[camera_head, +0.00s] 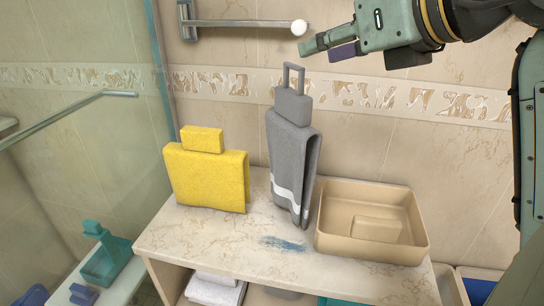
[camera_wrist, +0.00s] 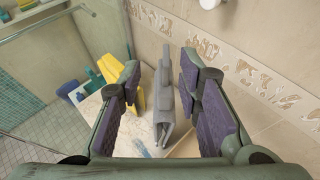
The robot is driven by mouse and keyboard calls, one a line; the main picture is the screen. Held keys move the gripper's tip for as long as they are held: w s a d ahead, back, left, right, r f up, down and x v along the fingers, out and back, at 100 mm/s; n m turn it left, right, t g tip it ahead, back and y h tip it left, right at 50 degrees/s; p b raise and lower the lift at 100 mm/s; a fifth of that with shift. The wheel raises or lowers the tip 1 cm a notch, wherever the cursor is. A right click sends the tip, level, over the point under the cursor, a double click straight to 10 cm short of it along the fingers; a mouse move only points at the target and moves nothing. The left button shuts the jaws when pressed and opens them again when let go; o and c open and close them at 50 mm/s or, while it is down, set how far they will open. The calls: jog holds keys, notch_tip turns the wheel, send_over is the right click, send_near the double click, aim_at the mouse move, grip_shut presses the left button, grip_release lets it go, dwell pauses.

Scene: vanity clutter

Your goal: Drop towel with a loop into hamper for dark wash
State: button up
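A grey towel (camera_head: 290,150) with a white stripe stands draped on the vanity top; an open rectangular loop rises from its grey top block. The towel also shows in the wrist view (camera_wrist: 163,110), between and beyond my fingers. A yellow towel (camera_head: 207,178) stands to its left, with a solid yellow block on top and no visible loop. My gripper (camera_head: 322,45) is above and right of the grey towel in the head view. It is open and empty in the wrist view (camera_wrist: 160,65). Blue-lined bins (camera_head: 478,288) are partly visible at the lower right; I cannot tell which is for dark wash.
A beige basin (camera_head: 410,245) with a raised block inside sits right of the grey towel. A blue smear (camera_head: 284,244) marks the vanity top (camera_head: 200,235). A wall bar (camera_head: 240,23) is above, and a glass panel (camera_head: 70,130) is at left. Folded towels (camera_head: 213,290) lie below.

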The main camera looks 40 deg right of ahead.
aim_at(293, 64)
jog(key=p+x, duration=0.1)
jog(key=x, duration=0.4)
jog(key=shift+d+f, duration=0.1)
jog(key=shift+d, duration=0.05)
jog(key=p+x, duration=0.3)
jog(key=x, duration=0.1)
jog(key=shift+s+d+f, duration=0.1)
jog(key=shift+d+f, duration=0.15)
jog(key=shift+d, duration=0.05)
jog(key=shift+w+f, duration=0.35)
jog(key=shift+w, duration=0.1)
jog(key=shift+c, duration=0.4)
grip_shut()
